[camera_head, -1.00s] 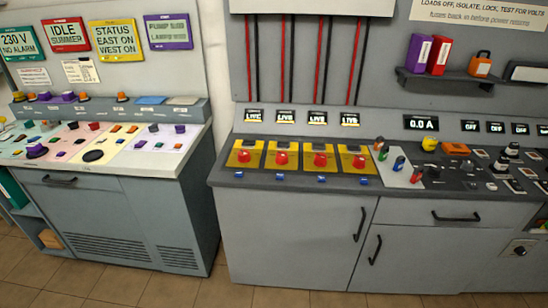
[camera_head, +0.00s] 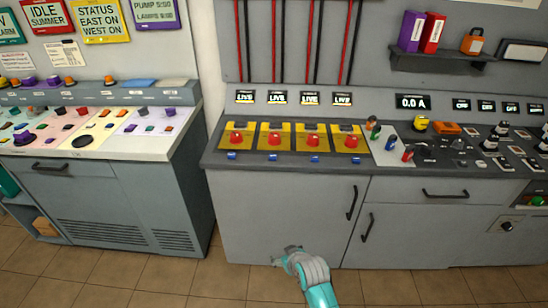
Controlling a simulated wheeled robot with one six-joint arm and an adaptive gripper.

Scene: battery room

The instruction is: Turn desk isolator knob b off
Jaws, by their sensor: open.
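Several red isolator knobs sit in a row on yellow plates on the dark desk top. From the left, the first red knob (camera_head: 237,137), the second red knob (camera_head: 275,138) and the third red knob (camera_head: 313,140) show, with another red knob (camera_head: 351,142) at the right end. Small blue tags lie in front of them, too small to read, so I cannot tell which is b. The displays above the knobs read LIVE. My gripper (camera_head: 277,260) is open and empty, low in front of the grey cabinet doors, below the knobs and apart from them.
The desk (camera_head: 290,215) has black door handles. Right of the knobs are coloured fuses (camera_head: 391,143), a yellow knob (camera_head: 421,123) and several switches. A shelf (camera_head: 440,60) holds binders and an orange lock. A second console (camera_head: 100,145) stands left. The tiled floor in front is clear.

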